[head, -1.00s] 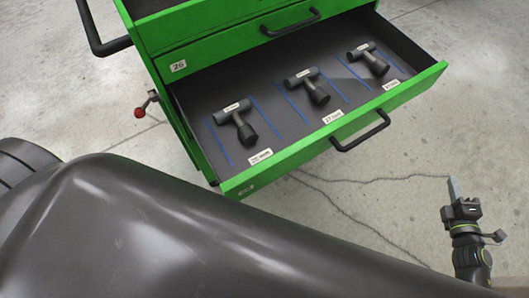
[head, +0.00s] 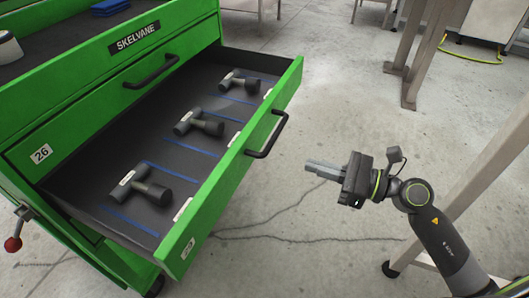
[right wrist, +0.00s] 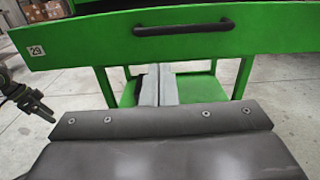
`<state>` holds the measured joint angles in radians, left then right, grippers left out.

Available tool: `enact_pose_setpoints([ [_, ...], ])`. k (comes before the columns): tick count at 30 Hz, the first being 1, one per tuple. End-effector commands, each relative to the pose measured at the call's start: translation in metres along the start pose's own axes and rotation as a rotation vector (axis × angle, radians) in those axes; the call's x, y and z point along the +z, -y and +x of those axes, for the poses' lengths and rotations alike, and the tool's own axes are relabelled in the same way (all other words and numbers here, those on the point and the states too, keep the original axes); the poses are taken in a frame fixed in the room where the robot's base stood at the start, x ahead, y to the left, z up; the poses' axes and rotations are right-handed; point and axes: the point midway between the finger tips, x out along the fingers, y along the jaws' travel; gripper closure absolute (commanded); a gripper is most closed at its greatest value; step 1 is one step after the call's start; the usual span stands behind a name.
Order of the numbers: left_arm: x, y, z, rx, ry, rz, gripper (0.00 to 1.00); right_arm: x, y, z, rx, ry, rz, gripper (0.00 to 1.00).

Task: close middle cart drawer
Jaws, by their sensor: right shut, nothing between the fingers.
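The green cart drawer (head: 232,170) stands pulled well out, below a shut drawer labelled 26. Three grey and black hammer-like tools lie in it between blue lines. Its black bar handle (head: 268,136) is on the front, and the handle also shows in the right wrist view (right wrist: 184,28). My right gripper (head: 322,169) is shut and empty, pointing at the drawer front from the right, apart from it and lower than the handle. A dark gripper (right wrist: 38,106), seemingly my left one, shows at the left edge of the right wrist view; its jaws are unclear.
The green cart (head: 75,115) carries a SKELVANE label and a dark top with blue items (head: 110,7). A red-knobbed lever (head: 14,243) sticks out at its lower left. Table legs (head: 405,60) stand at the back right.

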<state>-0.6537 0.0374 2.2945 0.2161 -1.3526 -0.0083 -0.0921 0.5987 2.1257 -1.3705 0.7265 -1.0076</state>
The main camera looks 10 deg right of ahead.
Motion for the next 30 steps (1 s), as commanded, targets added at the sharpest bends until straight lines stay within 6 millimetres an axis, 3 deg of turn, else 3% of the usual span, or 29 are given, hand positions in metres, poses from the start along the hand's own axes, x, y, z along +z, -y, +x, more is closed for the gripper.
enact_pose_setpoints([
  [21, 0.003, 0.004, 0.005, -0.014, 0.022, -0.002, 0.43, 0.001, 0.000, 0.099, 0.000, 0.004, 0.007, 1.00],
  [30, 0.003, 0.003, 0.005, -0.012, 0.021, -0.003, 0.43, 0.000, 0.001, 0.119, -0.001, 0.000, 0.005, 1.00],
])
